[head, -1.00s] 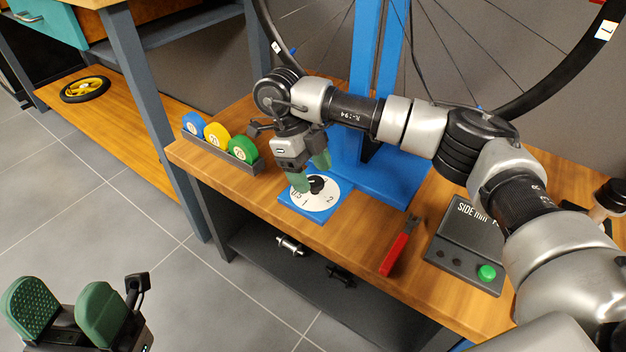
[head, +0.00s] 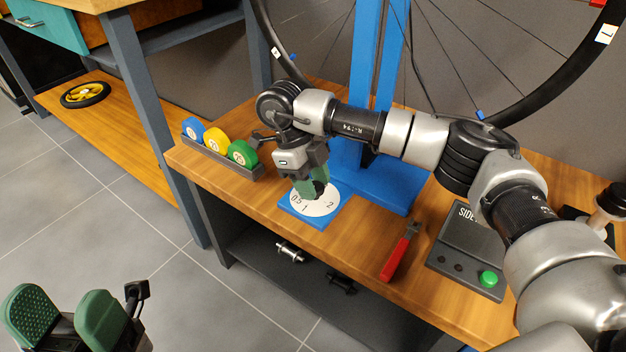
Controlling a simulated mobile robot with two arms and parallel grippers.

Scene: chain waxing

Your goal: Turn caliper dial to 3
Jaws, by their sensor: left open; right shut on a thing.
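The caliper dial (head: 318,207) is a white disc with black numbers on a blue square base at the foot of the blue stand. I can read 0.5, 1 and 2 along its near side; a 3 is not visible. My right gripper (head: 311,190) reaches down from above and is shut on the dark knob (head: 320,188) at the dial's middle. Its green fingers hide part of the knob and the dial's far side. My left gripper (head: 68,318) is open and empty over the floor at the lower left, far from the bench.
A rack holds blue, yellow and green discs (head: 243,153) left of the dial. A red-handled tool (head: 398,256) lies to the right, before a dark box with a green button (head: 489,279). The blue stand (head: 374,120) and wheel rise behind.

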